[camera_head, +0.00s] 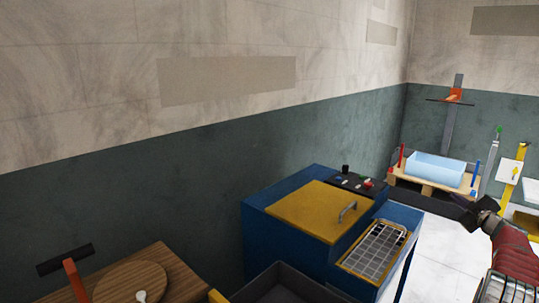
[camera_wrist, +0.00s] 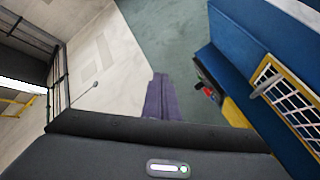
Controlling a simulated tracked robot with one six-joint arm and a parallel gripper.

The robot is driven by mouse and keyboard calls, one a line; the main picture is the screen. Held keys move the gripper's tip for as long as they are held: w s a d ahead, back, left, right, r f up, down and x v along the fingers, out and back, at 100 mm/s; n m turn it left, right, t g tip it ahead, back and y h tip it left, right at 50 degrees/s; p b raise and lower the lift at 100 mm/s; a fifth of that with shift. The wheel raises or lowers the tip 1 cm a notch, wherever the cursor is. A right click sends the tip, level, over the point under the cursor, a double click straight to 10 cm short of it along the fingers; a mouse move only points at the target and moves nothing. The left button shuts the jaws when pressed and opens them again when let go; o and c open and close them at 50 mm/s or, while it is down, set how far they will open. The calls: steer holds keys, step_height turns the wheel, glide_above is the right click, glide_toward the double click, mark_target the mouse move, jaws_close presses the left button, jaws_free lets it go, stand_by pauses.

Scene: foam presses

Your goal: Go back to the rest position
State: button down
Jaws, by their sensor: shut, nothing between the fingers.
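My gripper (camera_head: 487,205) shows at the right side of the head view, at the end of my red arm, raised in front of the pallet area. In the wrist view its dark purple fingers (camera_wrist: 158,97) are together, with nothing between them. It is apart from the blue press (camera_head: 290,245), which stands to its left in the head view. The press has a yellow lid (camera_head: 308,210) with a handle, and the lid lies closed. No rest position is marked in either view.
A metal grid in a yellow frame (camera_head: 376,250) is at the press's right side. A control panel (camera_head: 352,181) sits behind it. A dark bin (camera_head: 285,285) and a wooden table (camera_head: 185,275) are at the front. A light blue tub (camera_head: 435,169) stands on a pallet at the back right.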

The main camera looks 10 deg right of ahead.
steer(key=s+a+f+m+g+y, duration=0.1)
steer(key=s+a+m+g, duration=0.3)
steer(key=s+a, duration=1.25)
steer(key=s+a+m+g+y, duration=0.15)
steer(key=s+a+g, duration=0.6)
steer(key=a, duration=1.65)
steer(key=s+a+f+m+g, duration=0.15)
steer(key=s+a+m, duration=0.25)
steer(key=s+a, duration=1.4)
steer(key=a+r+n+t, duration=0.1)
steer(key=a+r, duration=0.1)
steer(key=a, duration=0.2)
steer(key=a+r+n+y, duration=0.1)
steer(key=a+r, duration=0.1)
steer(key=a, duration=0.3)
steer(key=shift+r+t, duration=0.25)
steer(key=shift+t, duration=0.15)
steer(key=shift+n, duration=0.25)
